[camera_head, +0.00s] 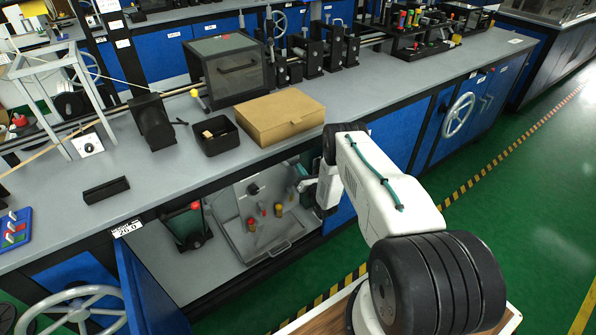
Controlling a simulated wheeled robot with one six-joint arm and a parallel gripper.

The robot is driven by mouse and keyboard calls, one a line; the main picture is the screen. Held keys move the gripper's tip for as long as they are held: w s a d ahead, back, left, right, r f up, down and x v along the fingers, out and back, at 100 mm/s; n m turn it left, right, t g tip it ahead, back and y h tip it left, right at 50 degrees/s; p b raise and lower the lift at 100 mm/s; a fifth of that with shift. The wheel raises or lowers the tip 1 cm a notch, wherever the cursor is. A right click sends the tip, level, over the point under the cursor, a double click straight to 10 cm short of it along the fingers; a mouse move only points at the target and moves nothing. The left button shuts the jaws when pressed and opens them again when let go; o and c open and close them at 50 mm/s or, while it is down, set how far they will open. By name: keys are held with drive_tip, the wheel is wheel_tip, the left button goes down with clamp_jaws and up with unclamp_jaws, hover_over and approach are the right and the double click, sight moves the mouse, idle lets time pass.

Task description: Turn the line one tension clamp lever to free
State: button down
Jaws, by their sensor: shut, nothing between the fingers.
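My gripper (304,180) is small in view at the end of my white arm, at the right side of an open bay under the bench. It looks shut and empty, beside a grey panel (226,216) in the bay. The panel carries a dark knob (253,188) and small red and yellow-topped parts (278,210). A dark green unit with a red top (195,206) stands left of the panel. On the bench, a yellow-knobbed lever (196,94) sits by a dark windowed box. I cannot tell which part is the line one tension clamp lever.
A cardboard box (280,116) and a black bin (216,137) stand on the grey bench (160,184) above the bay. An open blue door (150,292) and a handwheel (72,310) are at lower left. Green floor is clear at right.

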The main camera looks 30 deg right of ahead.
drive_tip(key=shift+s, duration=0.1)
drive_tip(key=v, duration=0.7)
drive_tip(key=shift+s, duration=0.35)
drive_tip(key=shift+d+f, duration=0.1)
